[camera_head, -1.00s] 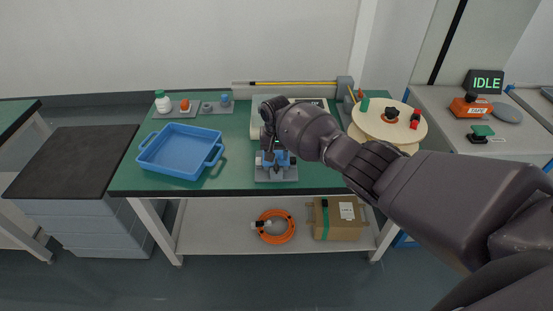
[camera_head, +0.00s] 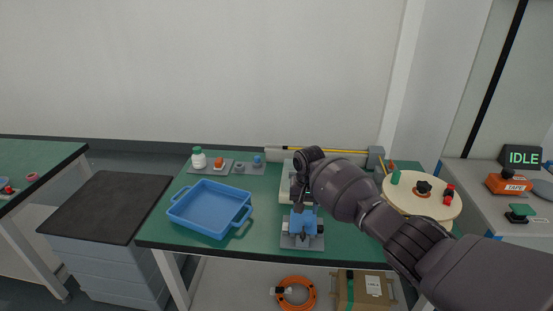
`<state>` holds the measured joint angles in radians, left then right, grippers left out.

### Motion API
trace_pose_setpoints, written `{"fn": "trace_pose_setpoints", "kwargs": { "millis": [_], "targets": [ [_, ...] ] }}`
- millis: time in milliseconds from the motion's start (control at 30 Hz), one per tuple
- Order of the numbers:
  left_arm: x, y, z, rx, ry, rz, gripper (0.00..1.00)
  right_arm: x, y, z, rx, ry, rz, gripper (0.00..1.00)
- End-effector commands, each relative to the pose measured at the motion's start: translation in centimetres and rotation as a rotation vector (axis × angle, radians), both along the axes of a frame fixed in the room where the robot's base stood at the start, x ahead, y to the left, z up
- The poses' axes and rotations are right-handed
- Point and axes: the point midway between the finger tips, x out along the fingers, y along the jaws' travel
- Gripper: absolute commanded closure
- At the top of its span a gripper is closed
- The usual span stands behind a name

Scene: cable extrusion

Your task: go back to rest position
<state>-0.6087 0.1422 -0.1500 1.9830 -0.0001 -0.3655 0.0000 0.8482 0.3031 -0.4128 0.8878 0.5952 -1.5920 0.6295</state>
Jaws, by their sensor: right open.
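My right arm reaches in from the lower right over the green worktable (camera_head: 265,255). Its gripper (camera_head: 299,206) points down above a small blue device on a grey base (camera_head: 302,228). The gripper is open, but its fingertips are small and dark against the device. I cannot tell whether they touch it. My left gripper is out of the view.
A blue tray (camera_head: 209,209) stands left of the device. An orange cable coil (camera_head: 296,293) and a box (camera_head: 362,290) are below.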

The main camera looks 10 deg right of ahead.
Motion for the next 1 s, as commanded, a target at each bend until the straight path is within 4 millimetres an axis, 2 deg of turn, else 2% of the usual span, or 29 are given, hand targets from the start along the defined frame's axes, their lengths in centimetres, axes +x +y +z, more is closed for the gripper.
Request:
{"fn": "trace_pose_setpoints", "kwargs": {
  "millis": [133,233,400,500,567,667,767,867,1000],
  "targets": [
    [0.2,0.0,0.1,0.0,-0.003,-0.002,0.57,0.7,0.2,0.0,0.01,-0.043,0.053,0.53],
    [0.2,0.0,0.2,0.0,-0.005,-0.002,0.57,2.3,0.7,0.7,0.012,-0.15,0.123,0.53],
    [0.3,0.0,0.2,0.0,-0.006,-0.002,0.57,6.2,3.3,5.2,0.01,-0.441,0.287,0.53],
    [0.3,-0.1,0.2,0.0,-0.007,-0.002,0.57,7.4,4.8,7.6,0.009,-0.603,0.372,0.53],
    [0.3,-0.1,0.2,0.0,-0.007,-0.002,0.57,7.6,5.5,8.5,0.008,-0.694,0.417,0.53],
    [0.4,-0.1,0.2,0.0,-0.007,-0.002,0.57,7.2,6.4,9.3,0.002,-0.839,0.485,0.53],
    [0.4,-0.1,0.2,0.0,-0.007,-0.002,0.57,6.0,6.9,9.4,-0.006,-0.969,0.535,0.53],
    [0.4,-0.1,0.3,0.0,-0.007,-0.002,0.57,4.1,6.8,9.1,-0.019,-1.083,0.566,0.53],
    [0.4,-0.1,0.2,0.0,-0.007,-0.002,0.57,0.8,5.9,8.2,-0.046,-1.212,0.586,0.53]
  ]
}}
